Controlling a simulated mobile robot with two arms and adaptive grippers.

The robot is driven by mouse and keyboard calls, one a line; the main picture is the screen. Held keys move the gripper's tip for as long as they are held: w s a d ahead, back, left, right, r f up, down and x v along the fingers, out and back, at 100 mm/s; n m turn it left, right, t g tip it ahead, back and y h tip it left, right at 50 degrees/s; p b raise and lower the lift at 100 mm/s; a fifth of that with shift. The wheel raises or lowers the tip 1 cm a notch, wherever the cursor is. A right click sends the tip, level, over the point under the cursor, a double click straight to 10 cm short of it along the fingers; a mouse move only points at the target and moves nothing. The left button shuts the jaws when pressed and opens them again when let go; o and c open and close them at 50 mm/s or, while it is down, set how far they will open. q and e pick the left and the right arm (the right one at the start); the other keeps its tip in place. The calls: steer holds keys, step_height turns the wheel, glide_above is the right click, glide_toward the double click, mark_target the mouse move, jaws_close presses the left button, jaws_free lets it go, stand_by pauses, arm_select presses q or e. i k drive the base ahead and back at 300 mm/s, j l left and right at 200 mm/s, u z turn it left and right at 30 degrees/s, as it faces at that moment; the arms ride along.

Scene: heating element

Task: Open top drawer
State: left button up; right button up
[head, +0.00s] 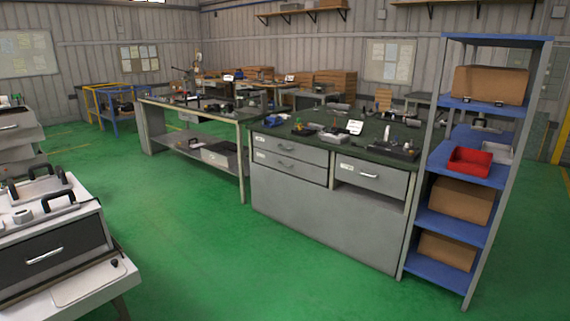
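A grey workbench (325,228) with a dark green top stands right of centre. Its upper left drawer (305,151) has a curved handle and looks closed. A second drawer (305,172) sits just below it and also looks closed. A wider-fronted drawer (385,178) with a handle is at the right of the bench, with a dark gap below it. At the left edge, a white unit has a dark grey drawer front (75,243) with a light bar handle (45,257); it looks closed. Neither of my grippers is in view.
A blue-shelved rack (455,270) with cardboard boxes and a red bin (468,161) stands right of the bench. Another worktable (195,108) stands behind left. The green floor (200,255) between the white unit and the workbench is clear.

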mark_target(312, 154)
steer(key=i+u, duration=0.1)
steer(key=i, duration=2.1)
